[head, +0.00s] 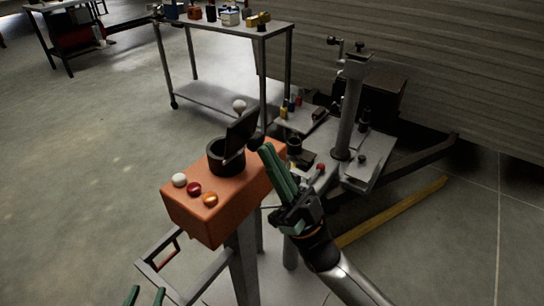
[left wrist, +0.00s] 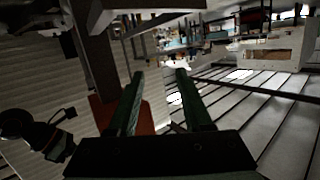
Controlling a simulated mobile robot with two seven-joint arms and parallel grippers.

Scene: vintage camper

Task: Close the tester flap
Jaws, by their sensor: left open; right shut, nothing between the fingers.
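The tester is an orange box (head: 228,197) on a grey stand in the head view. A black round socket (head: 222,160) sits on its top. The dark tester flap (head: 241,130) stands raised, tilted up at the socket's right side. My right gripper (head: 266,148) has its green fingers together, empty, just right of the flap; I cannot tell whether they touch it. My left gripper (head: 145,294) shows only its fingertips at the bottom edge, apart and empty. In the left wrist view, its open fingers (left wrist: 159,75) have an orange-red surface (left wrist: 103,112) behind them.
White (head: 179,180), red (head: 194,188) and orange (head: 210,199) knobs sit on the box's near end. A grey metal machine (head: 345,150) stands to the right. A wheeled table (head: 225,25) is behind. Floor at left is clear.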

